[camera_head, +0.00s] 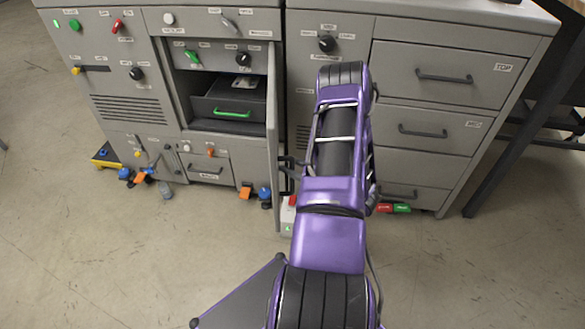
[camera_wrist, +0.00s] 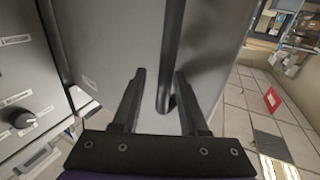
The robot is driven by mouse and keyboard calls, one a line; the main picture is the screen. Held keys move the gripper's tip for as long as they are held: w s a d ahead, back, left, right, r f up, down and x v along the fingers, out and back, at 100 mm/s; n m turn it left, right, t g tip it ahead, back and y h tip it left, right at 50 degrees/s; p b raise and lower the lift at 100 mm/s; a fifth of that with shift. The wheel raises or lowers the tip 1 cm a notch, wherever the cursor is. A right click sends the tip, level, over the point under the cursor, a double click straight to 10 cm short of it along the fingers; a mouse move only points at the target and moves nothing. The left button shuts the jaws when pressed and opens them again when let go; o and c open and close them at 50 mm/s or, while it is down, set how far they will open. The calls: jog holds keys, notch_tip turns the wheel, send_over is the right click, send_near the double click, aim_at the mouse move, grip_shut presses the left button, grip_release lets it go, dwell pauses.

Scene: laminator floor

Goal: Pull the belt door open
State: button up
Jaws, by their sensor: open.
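A grey door (camera_head: 272,150) on the middle cabinet stands swung out towards me, seen nearly edge-on in the head view. I cannot read a label naming it as the belt door. In the wrist view a grey door panel (camera_wrist: 115,35) with a dark bar handle (camera_wrist: 172,45) fills the middle. My gripper (camera_wrist: 160,72) is open, with one finger on each side of the handle's lower end. I cannot tell whether either finger touches it. In the head view my purple arm hides most of the gripper beside the door.
The open compartment holds a dark drawer with a green handle (camera_head: 231,114). Drawers with dark handles (camera_head: 444,77) are at the right. A black knob (camera_wrist: 22,118) is left in the wrist view. Small coloured items (camera_head: 393,208) lie at the cabinet foot. The front floor (camera_head: 120,260) is clear.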

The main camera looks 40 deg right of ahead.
jog(key=shift+s+f, duration=0.15)
jog(key=shift+s, duration=0.05)
jog(key=shift+s, duration=0.25)
jog(key=v, duration=1.6)
jog(key=shift+s+d+p, duration=0.15)
jog(key=shift+s+p, duration=0.15)
jog(key=shift+p, duration=0.05)
